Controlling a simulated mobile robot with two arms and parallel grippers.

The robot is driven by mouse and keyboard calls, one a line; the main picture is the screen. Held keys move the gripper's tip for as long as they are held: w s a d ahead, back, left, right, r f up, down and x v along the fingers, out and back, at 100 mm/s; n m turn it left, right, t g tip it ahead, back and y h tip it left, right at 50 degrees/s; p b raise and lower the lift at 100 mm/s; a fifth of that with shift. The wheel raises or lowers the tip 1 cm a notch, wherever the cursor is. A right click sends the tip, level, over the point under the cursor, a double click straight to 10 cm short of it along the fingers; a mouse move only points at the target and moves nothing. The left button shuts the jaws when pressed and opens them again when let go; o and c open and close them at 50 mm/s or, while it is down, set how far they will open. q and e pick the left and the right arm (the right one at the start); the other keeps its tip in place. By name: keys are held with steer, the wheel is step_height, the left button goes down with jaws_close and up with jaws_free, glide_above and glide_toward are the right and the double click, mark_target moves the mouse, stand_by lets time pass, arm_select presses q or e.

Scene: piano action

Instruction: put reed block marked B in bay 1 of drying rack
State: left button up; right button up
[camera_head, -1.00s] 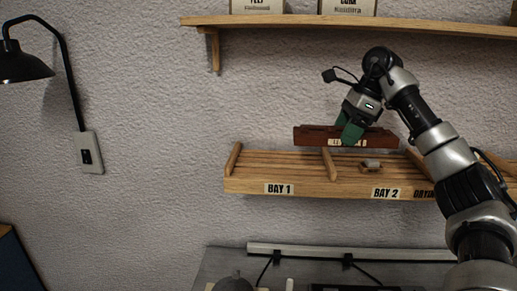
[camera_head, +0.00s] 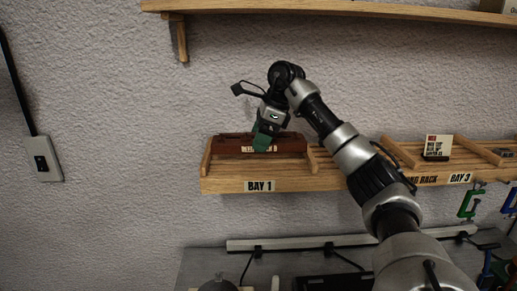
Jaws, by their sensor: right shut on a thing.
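The reed block (camera_head: 228,147) is a long dark red-brown bar with a pale label on its front, partly covered by my fingers; a "B" seems to show at the label's right end. My right gripper (camera_head: 263,140), with green fingers, is shut on the middle of the block from above. The block lies level at bay 1 of the wooden drying rack (camera_head: 220,185), between its left and right dividers. I cannot tell if it rests on the slats or hangs just above them. The "BAY 1" label shows below. My left gripper is not in view.
My right arm hides the bay 2 part of the rack. A small card (camera_head: 437,147) stands farther right near bay 3. Green clamps (camera_head: 470,204) hang below the rack's right end. A wooden shelf (camera_head: 330,8) runs above, and a grey bench (camera_head: 205,262) lies below.

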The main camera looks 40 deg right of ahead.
mark_target(260, 163)
steer(key=shift+a+f, duration=0.1)
step_height(260, 163, down, 3)
steer(key=shift+s+f+p, duration=0.1)
steer(key=shift+p, duration=0.7)
steer(key=shift+f, duration=0.4)
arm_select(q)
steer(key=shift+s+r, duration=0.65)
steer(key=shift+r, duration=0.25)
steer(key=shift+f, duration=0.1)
arm_select(e)
steer(key=o, duration=1.1)
steer(key=shift+f, duration=0.1)
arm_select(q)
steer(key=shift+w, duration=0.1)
